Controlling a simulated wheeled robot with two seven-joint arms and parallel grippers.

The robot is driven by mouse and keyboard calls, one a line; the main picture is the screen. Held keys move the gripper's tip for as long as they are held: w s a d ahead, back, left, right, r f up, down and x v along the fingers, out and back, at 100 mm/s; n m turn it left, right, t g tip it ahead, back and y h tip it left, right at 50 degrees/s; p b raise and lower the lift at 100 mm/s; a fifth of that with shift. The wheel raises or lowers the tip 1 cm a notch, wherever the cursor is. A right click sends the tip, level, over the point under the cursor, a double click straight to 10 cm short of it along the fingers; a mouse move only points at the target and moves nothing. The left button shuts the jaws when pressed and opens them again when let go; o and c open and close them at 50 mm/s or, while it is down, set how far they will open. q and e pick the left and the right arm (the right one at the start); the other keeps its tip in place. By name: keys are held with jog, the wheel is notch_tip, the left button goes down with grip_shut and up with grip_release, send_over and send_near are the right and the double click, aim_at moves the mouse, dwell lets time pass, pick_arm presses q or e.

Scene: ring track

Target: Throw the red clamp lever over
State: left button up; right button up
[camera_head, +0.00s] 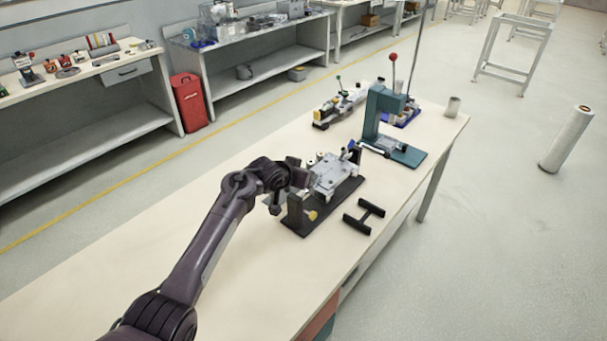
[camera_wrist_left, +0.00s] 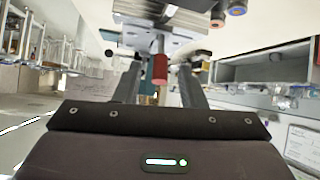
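The red clamp lever (camera_wrist_left: 160,69) shows in the left wrist view as a short red grip on a metal rod. It stands between the two fingers of my left gripper (camera_wrist_left: 160,76), with a visible gap on each side. My left gripper (camera_head: 291,186) is open at the left end of the clamp fixture in the head view. The fixture has a grey metal block (camera_head: 332,172) on a black base plate (camera_head: 318,218). In the head view I cannot make out the red lever; my gripper seems to cover it. My right gripper is in neither view.
A black H-shaped piece (camera_head: 364,215) lies right of the fixture. A teal press (camera_head: 375,120) and another device with a green-knobbed lever (camera_head: 338,104) stand behind. The near part of the bench (camera_head: 262,275) is clear.

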pick_arm(q)
jog(key=shift+s, duration=0.1)
jog(key=v, duration=0.7)
jog(key=shift+s+r+b, duration=0.2)
jog(key=shift+r+b, duration=0.05)
jog(key=shift+b, duration=0.05)
jog(key=shift+a+f, duration=0.1)
jog(key=shift+a, duration=0.05)
jog(key=shift+c, duration=0.3)
